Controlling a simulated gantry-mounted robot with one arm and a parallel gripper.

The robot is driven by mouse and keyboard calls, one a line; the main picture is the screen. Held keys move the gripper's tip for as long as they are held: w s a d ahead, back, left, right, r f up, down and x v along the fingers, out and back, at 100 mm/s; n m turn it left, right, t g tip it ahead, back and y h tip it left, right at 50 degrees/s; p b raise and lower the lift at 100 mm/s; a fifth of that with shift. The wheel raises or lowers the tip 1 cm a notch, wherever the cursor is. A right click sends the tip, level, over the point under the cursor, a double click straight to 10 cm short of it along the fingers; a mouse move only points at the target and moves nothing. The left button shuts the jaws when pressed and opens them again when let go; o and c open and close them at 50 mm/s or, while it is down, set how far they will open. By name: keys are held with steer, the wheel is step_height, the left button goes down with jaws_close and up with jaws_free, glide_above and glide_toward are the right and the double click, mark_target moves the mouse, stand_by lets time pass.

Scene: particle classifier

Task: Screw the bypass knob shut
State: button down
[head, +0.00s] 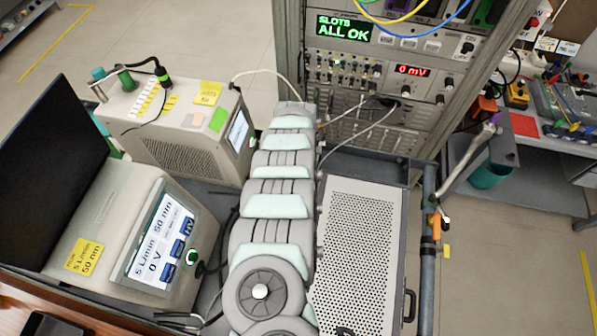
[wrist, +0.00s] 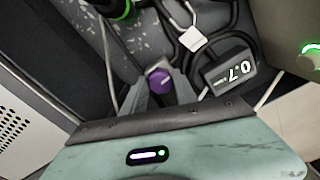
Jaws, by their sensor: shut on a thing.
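In the wrist view, a purple round knob (wrist: 158,79) sits between the grey fingers of my gripper (wrist: 160,86). A finger lies on each side of it, and the gripper is shut on it. The knob is over a worn grey surface with cables around it. Its thread and seat are hidden, so I cannot tell how far it is screwed in. In the head view my grey and pale green arm runs up the middle, and its gripper and this knob are hidden there.
A green-ringed black connector (wrist: 119,8) is above. In the head view, instruments (head: 185,130) crowd the left, and a rack (head: 390,75) stands behind.

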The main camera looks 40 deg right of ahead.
steer(key=c, duration=1)
jaws_free()
steer(key=shift+o, duration=0.2)
steer(key=shift+r, duration=0.1)
step_height(320, 180, up, 11)
steer(key=shift+f+p, duration=0.2)
steer(key=shift+p, duration=0.15)
